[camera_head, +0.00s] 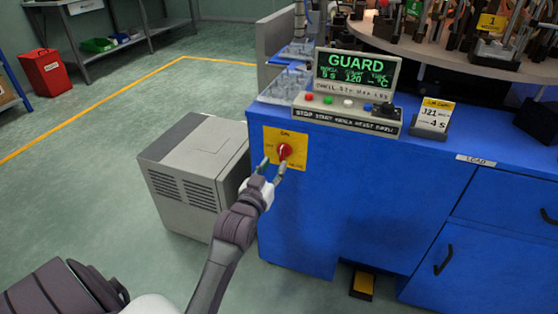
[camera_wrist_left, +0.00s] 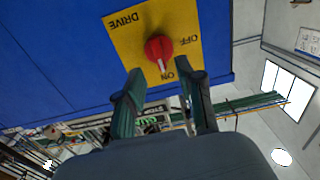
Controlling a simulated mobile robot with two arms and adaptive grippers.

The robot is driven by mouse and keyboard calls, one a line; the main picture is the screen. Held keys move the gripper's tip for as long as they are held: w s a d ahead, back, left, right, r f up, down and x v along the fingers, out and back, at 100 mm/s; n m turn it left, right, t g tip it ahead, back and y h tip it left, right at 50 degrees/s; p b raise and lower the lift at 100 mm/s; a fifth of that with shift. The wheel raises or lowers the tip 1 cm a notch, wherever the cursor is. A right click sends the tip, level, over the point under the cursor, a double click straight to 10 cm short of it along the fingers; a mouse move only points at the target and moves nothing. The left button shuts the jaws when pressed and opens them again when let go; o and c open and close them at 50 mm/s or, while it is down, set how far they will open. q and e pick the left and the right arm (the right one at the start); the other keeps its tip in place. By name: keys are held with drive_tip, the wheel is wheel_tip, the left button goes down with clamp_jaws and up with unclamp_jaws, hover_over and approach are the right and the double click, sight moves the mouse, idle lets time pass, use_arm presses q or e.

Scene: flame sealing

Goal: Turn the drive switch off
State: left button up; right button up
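The drive switch is a red rotary knob (camera_head: 284,151) on a yellow plate (camera_head: 298,138) on the blue cabinet's front. My right gripper is not in view.
The blue cabinet (camera_head: 380,200) carries a GUARD display panel (camera_head: 355,68) with buttons and a small card stand (camera_head: 432,118). A grey box unit (camera_head: 195,170) stands on the floor left of the cabinet. A yellow pedal (camera_head: 362,285) lies below. Open floor extends left.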

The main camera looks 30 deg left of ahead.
sight(281, 155)
use_arm(q)
drive_tip(key=x, duration=0.4)
drive_tip(key=shift+b, duration=0.3)
drive_tip(key=shift+w, duration=0.45)
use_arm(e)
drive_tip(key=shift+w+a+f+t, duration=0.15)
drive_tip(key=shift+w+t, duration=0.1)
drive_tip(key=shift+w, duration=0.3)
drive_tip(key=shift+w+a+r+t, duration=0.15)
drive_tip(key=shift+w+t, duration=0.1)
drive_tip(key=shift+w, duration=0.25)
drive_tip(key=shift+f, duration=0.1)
use_arm(q)
clamp_jaws()
